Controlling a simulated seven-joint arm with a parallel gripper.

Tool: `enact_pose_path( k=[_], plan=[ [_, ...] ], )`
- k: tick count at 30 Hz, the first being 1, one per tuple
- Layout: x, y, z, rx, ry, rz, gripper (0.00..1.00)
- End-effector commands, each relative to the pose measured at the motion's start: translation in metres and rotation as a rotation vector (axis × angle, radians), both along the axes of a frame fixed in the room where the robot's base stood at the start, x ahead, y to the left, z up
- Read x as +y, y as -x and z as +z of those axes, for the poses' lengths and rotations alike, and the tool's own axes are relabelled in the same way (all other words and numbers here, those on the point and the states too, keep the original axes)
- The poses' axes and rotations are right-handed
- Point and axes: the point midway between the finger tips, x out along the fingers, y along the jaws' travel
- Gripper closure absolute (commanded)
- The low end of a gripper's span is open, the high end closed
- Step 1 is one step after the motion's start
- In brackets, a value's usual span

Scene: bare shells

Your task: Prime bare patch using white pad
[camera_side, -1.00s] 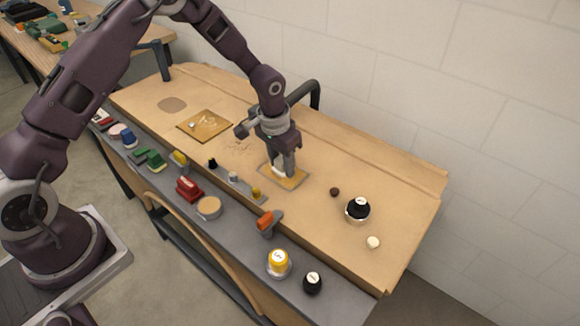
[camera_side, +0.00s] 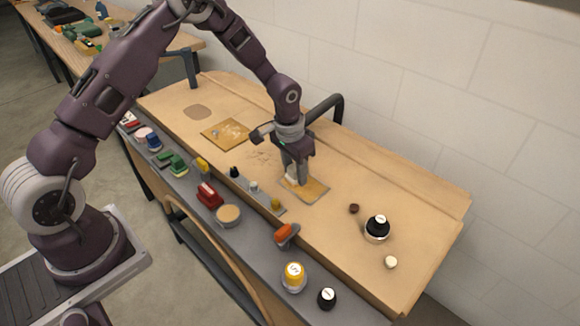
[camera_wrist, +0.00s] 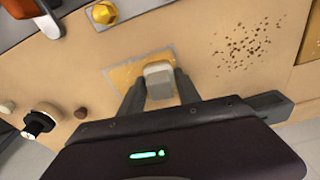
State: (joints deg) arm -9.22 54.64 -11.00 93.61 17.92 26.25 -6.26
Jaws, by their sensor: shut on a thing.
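My gripper (camera_side: 294,172) is shut on the white pad (camera_wrist: 159,82), pointing down at the bare patch (camera_side: 315,189). The patch is a greyish rectangle on the tan panel, with amber-yellow colour over much of it. In the wrist view the patch (camera_wrist: 120,76) shows beside the pad, which sits between my fingertips (camera_wrist: 159,88) at one end of it. The pad looks down on or very close to the surface; exact contact cannot be told. Part of the patch is hidden under the pad and fingers.
An amber square (camera_side: 226,132) and dark speckles (camera_wrist: 243,48) lie on the panel near the patch. A black-topped bottle (camera_side: 377,228), a brown cap (camera_side: 354,208) and a white cap (camera_side: 390,262) stand to the right. A grey ledge holds a yellow-topped jar (camera_side: 293,276) and several blocks.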

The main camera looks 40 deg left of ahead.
Motion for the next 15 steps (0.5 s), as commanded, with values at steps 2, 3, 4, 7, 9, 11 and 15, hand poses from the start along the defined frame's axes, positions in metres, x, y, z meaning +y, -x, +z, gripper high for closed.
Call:
enact_pose_path(
  k=[2, 3, 4, 7, 9, 11, 15],
  plan=[
    [-0.008, 0.000, 0.000, 0.000, 0.000, -0.004, 0.93],
    [-0.012, 0.000, 0.000, 0.000, 0.000, -0.003, 0.93],
    [-0.015, 0.000, 0.000, 0.000, 0.000, -0.004, 0.93],
    [-0.024, 0.000, 0.000, 0.000, 0.000, -0.003, 0.93],
    [-0.030, 0.000, 0.000, 0.000, 0.000, -0.004, 0.93],
    [-0.035, 0.000, 0.000, 0.000, 0.000, -0.002, 0.93],
    [-0.048, 0.000, 0.000, 0.000, 0.000, -0.003, 0.93]
  ],
)
